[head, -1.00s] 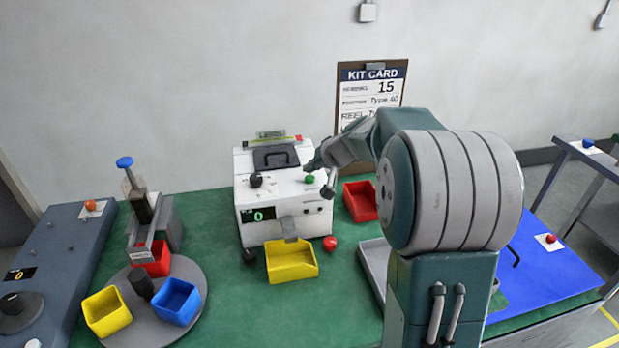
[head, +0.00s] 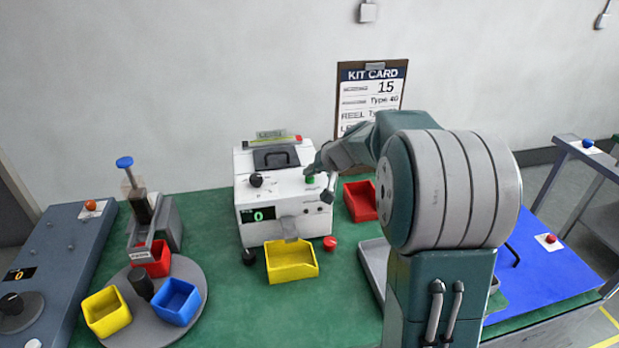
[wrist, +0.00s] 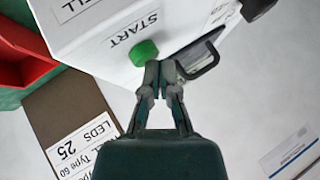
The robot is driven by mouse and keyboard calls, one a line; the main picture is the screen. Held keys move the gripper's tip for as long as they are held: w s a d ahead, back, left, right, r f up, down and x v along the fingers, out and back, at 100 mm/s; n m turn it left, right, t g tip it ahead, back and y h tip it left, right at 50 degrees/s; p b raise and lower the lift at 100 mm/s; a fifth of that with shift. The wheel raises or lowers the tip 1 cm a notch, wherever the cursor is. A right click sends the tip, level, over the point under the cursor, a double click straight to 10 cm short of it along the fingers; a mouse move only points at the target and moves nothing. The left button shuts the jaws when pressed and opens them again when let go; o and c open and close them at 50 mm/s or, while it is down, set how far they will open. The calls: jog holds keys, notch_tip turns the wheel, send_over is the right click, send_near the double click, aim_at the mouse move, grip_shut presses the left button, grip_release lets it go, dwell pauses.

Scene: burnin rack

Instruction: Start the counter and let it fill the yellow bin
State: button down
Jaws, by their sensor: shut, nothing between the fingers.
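The counter (head: 284,195) is a white box with a black knob, a green START button (head: 310,180) on its top and a display reading 0. The yellow bin (head: 291,262) sits on the green mat below the counter's chute (head: 289,228) and looks empty. My gripper (head: 318,176) is beside the green button in the head view. In the wrist view my gripper (wrist: 161,68) is shut and empty, its fingertips next to the green button (wrist: 143,52) marked START. I cannot tell whether they touch it.
A red bin (head: 361,201) stands right of the counter, near my arm. A red knob (head: 330,243) and a black knob (head: 249,256) flank the yellow bin. A turntable (head: 190,335) with colored bins is at left. A kit card (head: 371,98) reading 15 stands behind.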

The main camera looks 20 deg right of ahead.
aim_at(310, 179)
jog(key=shift+f, duration=0.3)
dwell(0.5)
jog(key=shift+r, duration=0.9)
jog(key=shift+r, duration=2.5)
jog(key=shift+a, duration=0.1)
